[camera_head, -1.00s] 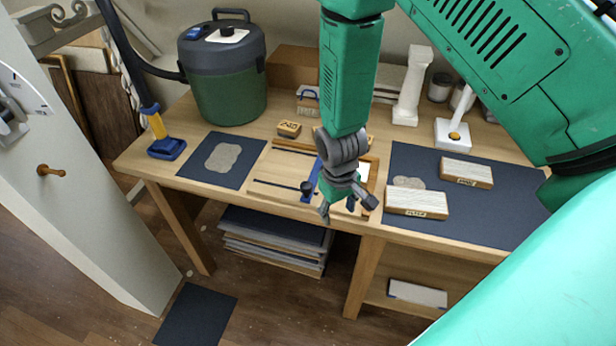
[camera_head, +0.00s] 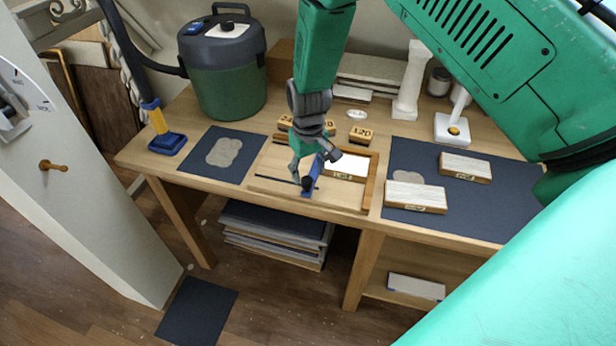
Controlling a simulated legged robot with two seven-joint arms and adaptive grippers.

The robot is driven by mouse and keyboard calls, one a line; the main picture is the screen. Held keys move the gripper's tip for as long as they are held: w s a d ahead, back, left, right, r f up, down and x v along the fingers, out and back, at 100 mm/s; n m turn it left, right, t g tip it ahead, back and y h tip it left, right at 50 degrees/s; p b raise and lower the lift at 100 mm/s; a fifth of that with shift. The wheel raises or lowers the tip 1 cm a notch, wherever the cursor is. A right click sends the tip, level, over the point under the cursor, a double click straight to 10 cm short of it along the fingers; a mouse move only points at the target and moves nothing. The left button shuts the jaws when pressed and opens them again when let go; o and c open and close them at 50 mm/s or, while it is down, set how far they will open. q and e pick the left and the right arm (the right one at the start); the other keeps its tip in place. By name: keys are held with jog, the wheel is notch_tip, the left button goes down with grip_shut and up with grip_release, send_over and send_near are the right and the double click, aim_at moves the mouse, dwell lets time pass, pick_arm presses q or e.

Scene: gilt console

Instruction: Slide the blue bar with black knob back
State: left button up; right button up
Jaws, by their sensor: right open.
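The blue bar (camera_head: 314,177) stands across a shallow wooden tray (camera_head: 337,200) at the middle of the workbench. Its black knob (camera_head: 307,183) is at the bar's front end. My right gripper (camera_head: 315,168) is open and points down over the bar, with its fingers spread to either side just behind the knob. I cannot tell whether the fingers touch the bar. The gripper hides the bar's back part. A white-topped block (camera_head: 346,165) lies in the tray to the right of the bar. My left gripper is not in view.
A dark mat (camera_head: 241,143) lies left of the tray. Another mat (camera_head: 460,218) on the right holds wooden blocks (camera_head: 415,196). A green vacuum canister (camera_head: 226,90) and a blue-footed nozzle (camera_head: 167,144) stand at the left. Small numbered blocks (camera_head: 360,136) sit behind the tray.

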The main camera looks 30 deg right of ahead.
aim_at(307, 179)
jog(key=shift+a+f, duration=0.25)
jog(key=shift+f, duration=0.55)
jog(key=shift+a+f, duration=0.2)
jog(key=shift+f, duration=0.55)
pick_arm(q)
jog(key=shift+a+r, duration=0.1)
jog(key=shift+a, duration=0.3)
pick_arm(e)
jog(key=shift+d, duration=0.1)
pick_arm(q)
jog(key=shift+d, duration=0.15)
pick_arm(e)
jog(key=shift+d, duration=0.15)
jog(key=shift+d+f, duration=0.1)
grip_shut()
jog(key=shift+w, duration=0.1)
